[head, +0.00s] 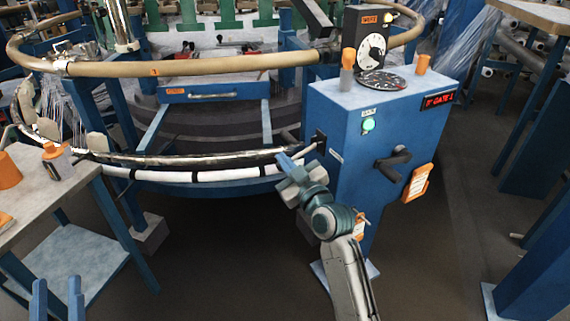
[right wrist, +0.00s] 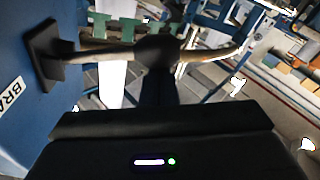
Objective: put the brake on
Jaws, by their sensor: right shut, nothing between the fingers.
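The blue cabinet (head: 345,120) carries a black plate (head: 320,137) on its left face. In the right wrist view the black plate (right wrist: 45,57) sits above a label (right wrist: 10,97) with the letters "BRA", partly cut off. A bar runs from the plate to a dark rounded part (right wrist: 156,50), which I take to be the brake lever. My right gripper (head: 285,164) is beside the cabinet's left face; its shut, empty fingers (right wrist: 158,88) point at that dark part. I cannot tell if they touch. My left gripper (head: 57,298) is open and empty at the lower left.
A black crank handle (head: 393,161) and an orange-framed card (head: 418,182) are on the cabinet's front face. A dial (head: 373,50) and orange-capped items stand on top. Loom rings (head: 200,67) curve behind my right gripper. A grey table (head: 50,185) stands at left. The floor between is clear.

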